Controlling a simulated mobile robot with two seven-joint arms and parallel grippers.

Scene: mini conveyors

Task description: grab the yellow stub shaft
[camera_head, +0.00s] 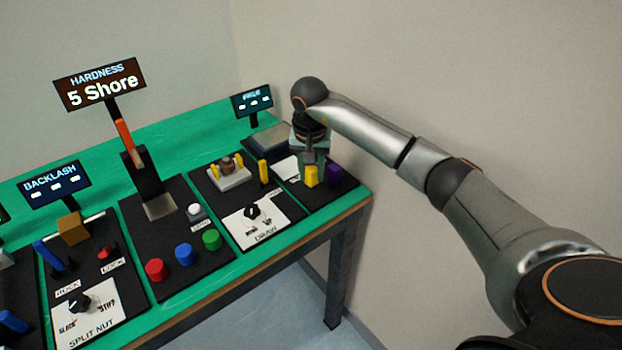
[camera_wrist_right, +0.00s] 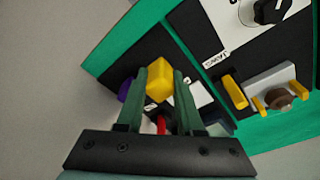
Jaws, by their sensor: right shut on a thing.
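A yellow piece, taken as the stub shaft (camera_head: 311,175), is at the right end of the bench, below my right gripper (camera_head: 312,164). In the right wrist view the yellow shaft (camera_wrist_right: 159,80) shows as a block between the fingertips of my right gripper (camera_wrist_right: 160,88), which is shut on it. I cannot tell whether it still touches the black panel under it. Its lower part is hidden. My left gripper is not in view.
A purple block (camera_head: 335,174) stands just right of the yellow shaft. A yellow upright piece (camera_head: 263,171) and a grey fixture with yellow posts (camera_head: 228,175) stand to the left. A small display (camera_head: 252,101) is behind. The bench's right edge is close.

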